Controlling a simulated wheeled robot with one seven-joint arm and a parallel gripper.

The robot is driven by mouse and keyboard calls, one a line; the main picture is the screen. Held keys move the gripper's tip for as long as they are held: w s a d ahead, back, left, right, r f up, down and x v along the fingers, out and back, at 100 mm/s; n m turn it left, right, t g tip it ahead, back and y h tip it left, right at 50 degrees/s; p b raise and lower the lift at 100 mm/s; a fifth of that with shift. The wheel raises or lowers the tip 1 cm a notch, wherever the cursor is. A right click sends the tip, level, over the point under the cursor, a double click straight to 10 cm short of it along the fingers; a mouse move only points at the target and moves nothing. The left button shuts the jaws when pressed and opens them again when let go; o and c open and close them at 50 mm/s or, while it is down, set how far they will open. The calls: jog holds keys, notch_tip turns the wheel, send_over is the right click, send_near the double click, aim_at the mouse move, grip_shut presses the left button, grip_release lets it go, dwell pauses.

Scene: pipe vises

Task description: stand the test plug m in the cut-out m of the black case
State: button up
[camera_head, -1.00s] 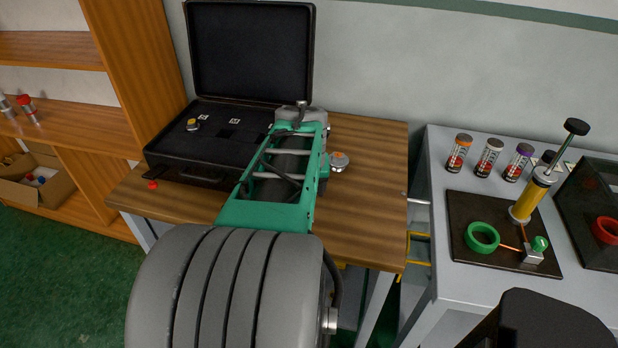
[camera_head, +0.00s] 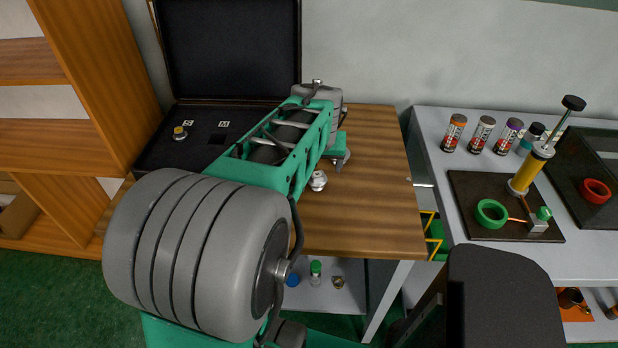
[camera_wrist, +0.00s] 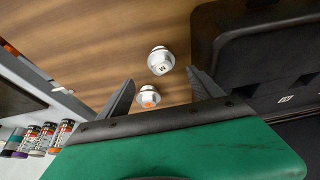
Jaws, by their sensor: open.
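Test plug m (camera_wrist: 160,62), a silver hex-headed plug with an M on top, stands on the wooden table in the wrist view. A second silver plug with an orange mark (camera_wrist: 148,96) stands close to it. My gripper (camera_wrist: 160,77) is open and empty, its fingers on either side of the plugs, apart from them. In the head view one silver plug (camera_head: 318,180) shows beside my arm; I cannot tell which. The black case (camera_head: 160,152) lies open at the back left. Its cut-out m (camera_head: 217,139) is a dark, empty square by the M label. My arm hides the case's right part.
A plug with a yellow top (camera_head: 180,133) stands by the S label. A grey bench (camera_head: 445,255) to the right carries several vials (camera_head: 482,134), a yellow pump (camera_head: 526,175) and a green ring (camera_head: 491,213). The table's right part (camera_head: 385,200) is clear.

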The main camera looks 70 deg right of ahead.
aim_at(317, 175)
jog(key=x, duration=0.6)
jog(key=shift+w+a+f+p, duration=0.15)
jog(key=shift+w+p, duration=0.1)
jog(key=shift+p, duration=0.15)
grip_shut()
